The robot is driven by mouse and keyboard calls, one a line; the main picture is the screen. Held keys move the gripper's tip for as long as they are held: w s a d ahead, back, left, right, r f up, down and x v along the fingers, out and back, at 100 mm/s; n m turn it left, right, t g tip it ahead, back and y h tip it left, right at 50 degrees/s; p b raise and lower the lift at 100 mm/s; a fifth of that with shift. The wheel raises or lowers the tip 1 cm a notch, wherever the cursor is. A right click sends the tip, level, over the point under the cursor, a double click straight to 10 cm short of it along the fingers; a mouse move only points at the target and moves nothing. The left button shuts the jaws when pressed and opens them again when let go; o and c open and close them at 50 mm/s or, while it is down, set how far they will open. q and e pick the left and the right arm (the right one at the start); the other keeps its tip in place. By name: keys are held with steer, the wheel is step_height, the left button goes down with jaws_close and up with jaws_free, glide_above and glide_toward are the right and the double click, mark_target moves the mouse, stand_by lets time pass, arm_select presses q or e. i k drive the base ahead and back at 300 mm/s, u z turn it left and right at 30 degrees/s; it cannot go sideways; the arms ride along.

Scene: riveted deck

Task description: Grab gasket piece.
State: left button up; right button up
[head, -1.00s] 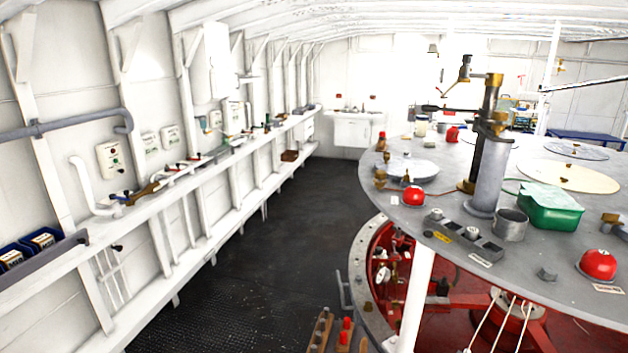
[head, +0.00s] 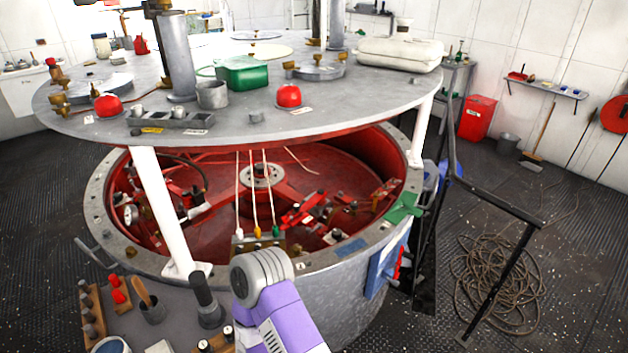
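I cannot single out a gasket piece for sure. A flat green piece (head: 405,207) lies on the right rim of the round red-lined tub, and a small flat blue piece (head: 350,247) lies on the near right rim. Either could be a gasket piece; their shape is too small to tell. A purple and grey link of my own arm rises from the bottom centre in front of the tub. No gripper fingers show, and nothing is seen held.
A round grey tabletop (head: 330,112) on white posts covers the tub (head: 330,300). A green box (head: 243,72) stands on it. A low bench with red-capped pegs (head: 115,290) is at lower left. A black railing (head: 500,205) and coiled rope (head: 497,283) are at right.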

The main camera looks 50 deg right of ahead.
mark_target(398, 214)
steer(key=z, duration=2.95)
steer(key=k, duration=0.6)
steer(key=z, duration=0.45)
steer(key=i, duration=1.55)
steer(key=u, duration=1.5)
steer(key=i, duration=0.65)
steer(key=u, duration=0.6)
